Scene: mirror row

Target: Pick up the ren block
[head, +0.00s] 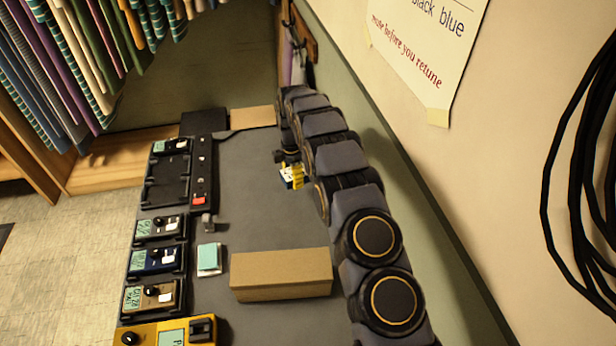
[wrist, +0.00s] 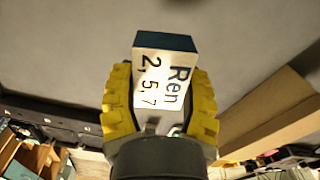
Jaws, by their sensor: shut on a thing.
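The ren block (wrist: 157,80) is white with a dark blue-green end and reads "Ren 2,5,7" in the wrist view. My gripper (wrist: 160,100) has its yellow fingers shut on it, one on each side. In the head view, the block (head: 286,176) is a small white shape between the yellow fingers of my gripper (head: 292,177), over the grey table (head: 250,205). I cannot tell how far it is above the surface.
A long tan box (head: 281,275) lies on the table nearer the camera. A pale green pad (head: 209,259) lies to its left. Several devices stand along the left edge, with an empty black tray (head: 166,192) among them. The wall (head: 400,150) runs close along the right.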

